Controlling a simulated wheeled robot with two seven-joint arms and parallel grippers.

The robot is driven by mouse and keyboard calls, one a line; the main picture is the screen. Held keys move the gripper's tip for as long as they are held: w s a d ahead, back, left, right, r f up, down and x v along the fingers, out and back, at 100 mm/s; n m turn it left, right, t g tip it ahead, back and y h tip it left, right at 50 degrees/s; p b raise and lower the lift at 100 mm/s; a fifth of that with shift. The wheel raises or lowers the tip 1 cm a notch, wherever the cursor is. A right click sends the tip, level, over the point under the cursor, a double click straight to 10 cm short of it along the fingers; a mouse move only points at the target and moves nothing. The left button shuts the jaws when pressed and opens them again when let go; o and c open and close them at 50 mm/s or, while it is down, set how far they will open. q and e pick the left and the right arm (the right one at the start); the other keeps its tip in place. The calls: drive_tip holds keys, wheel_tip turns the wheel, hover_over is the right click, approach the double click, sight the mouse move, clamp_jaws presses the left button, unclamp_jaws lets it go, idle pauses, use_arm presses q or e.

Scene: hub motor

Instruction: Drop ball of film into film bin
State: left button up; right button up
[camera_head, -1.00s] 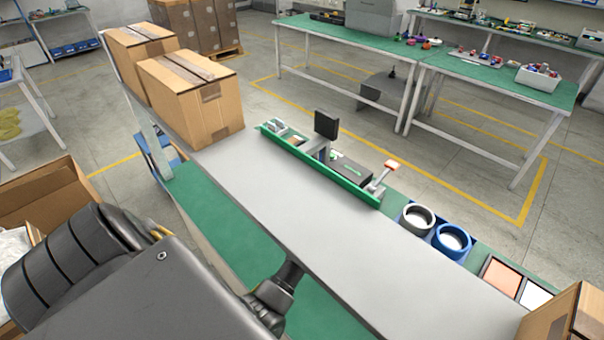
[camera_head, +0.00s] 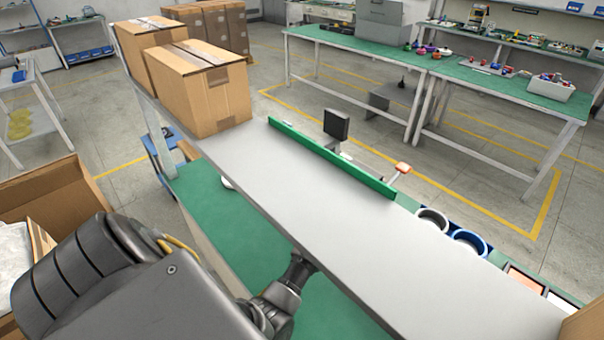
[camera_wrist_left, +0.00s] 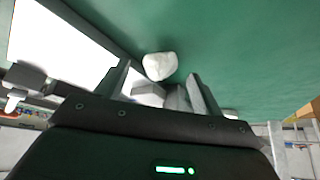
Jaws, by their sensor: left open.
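A white crumpled ball of film (camera_wrist_left: 159,66) lies on the green worktop in the left wrist view. My left gripper (camera_wrist_left: 159,73) is open, its two fingers on either side of the ball in the picture; I cannot tell whether they touch it. In the head view a white bit, perhaps the same ball (camera_head: 226,182), shows under the grey shelf's near edge. The left gripper's fingertips are hidden there below the shelf. An open cardboard box (camera_head: 85,205) at the left, with white film-like material, may be the film bin. My right gripper is not in view.
The grey shelf (camera_head: 290,205) runs above the green worktop (camera_head: 215,215). Closed cartons (camera_head: 190,95) stand on its far left end. A green rail (camera_head: 330,160), a white cup and a blue cup (camera_head: 468,243) line its far side. Pale grey blocks show between my fingers.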

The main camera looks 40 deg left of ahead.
use_arm(q)
drive_tip(key=b+x, duration=0.1)
drive_tip(key=x, duration=0.2)
drive_tip(key=shift+w+a+f+b, duration=0.1)
drive_tip(key=shift+a+f+b, duration=0.1)
drive_tip(key=shift+f+b, duration=0.15)
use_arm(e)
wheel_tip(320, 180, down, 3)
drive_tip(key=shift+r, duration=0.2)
use_arm(q)
drive_tip(key=shift+r, duration=0.1)
drive_tip(key=c, duration=1)
drive_tip(key=shift+c, duration=0.6)
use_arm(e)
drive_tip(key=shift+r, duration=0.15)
